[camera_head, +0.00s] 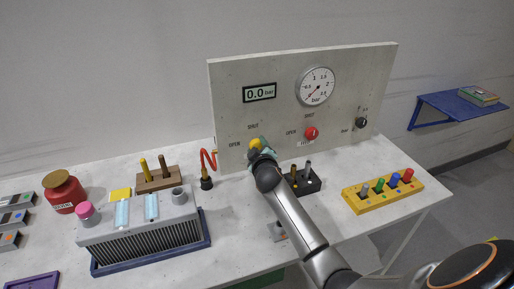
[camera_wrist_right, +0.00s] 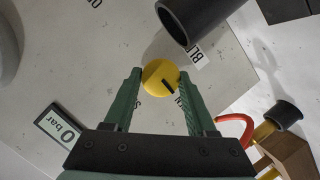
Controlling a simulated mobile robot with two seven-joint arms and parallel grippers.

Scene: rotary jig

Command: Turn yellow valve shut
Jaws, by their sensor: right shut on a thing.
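The yellow valve (camera_head: 255,143) is a round knob low on the left of the grey upright panel (camera_head: 230,110). My right gripper (camera_head: 262,150) is at it and covers part of it in the head view. In the right wrist view the yellow valve (camera_wrist_right: 158,73) sits between the green fingertips of my right gripper (camera_wrist_right: 160,80), which are shut on it. A black mark on its face points to the lower right, toward a label ending in "EN". A partly hidden "S" label lies below left of it. My left gripper is not in view.
A red knob (camera_head: 311,133) and a black knob (camera_head: 361,123) are to the right. In the wrist view a dark cylinder (camera_wrist_right: 195,20) sticks out close to the valve.

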